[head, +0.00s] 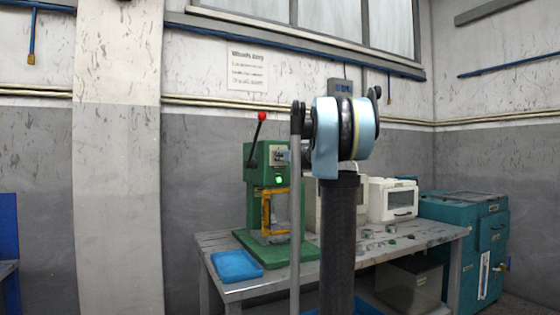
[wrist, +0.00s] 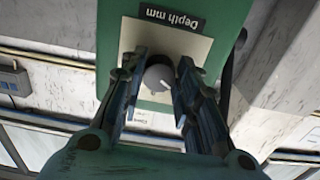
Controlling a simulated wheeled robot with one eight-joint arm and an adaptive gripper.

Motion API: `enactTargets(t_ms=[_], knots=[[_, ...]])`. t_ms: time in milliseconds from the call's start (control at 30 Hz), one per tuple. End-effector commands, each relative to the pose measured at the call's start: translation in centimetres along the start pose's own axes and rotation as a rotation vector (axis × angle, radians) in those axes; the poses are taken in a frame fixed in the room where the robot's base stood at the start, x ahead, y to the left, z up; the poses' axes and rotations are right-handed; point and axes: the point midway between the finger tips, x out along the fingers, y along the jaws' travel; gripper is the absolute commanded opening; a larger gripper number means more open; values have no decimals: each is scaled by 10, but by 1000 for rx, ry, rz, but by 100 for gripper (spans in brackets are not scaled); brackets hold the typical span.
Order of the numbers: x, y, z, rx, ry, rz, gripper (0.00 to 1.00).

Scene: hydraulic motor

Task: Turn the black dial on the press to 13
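The green press (head: 254,215) stands on the workbench in the head view, with a red-knobbed lever at its upper left. In the wrist view its panel is upside down, with a "Depth mm" label (wrist: 171,18) and a pale plate. A round dial (wrist: 158,77), grey in this light, sits on the plate with a white mark toward its lower right. My gripper (wrist: 161,62) has its two fingers apart, one on each side of the dial. I cannot tell whether they touch it.
A blue tray (head: 237,265) lies on the workbench (head: 225,291) left of the press base. White machines (head: 393,200) and several small metal parts (head: 378,240) are to the right. A teal cabinet (head: 470,235) stands at the bench's right end. The wall is behind.

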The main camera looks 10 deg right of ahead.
Motion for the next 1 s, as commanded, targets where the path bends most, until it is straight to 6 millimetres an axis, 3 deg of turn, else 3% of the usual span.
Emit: enactTargets(t_ms=[100, 133, 467, 1000], knots=[[0, 0, 0, 0, 0, -1, 6], [3, -12, 0, 0, 0, -3, 6], [0, -2, 0, 62, 0, -4, 6], [-1, -1, 0, 506, -1, -1, 6]])
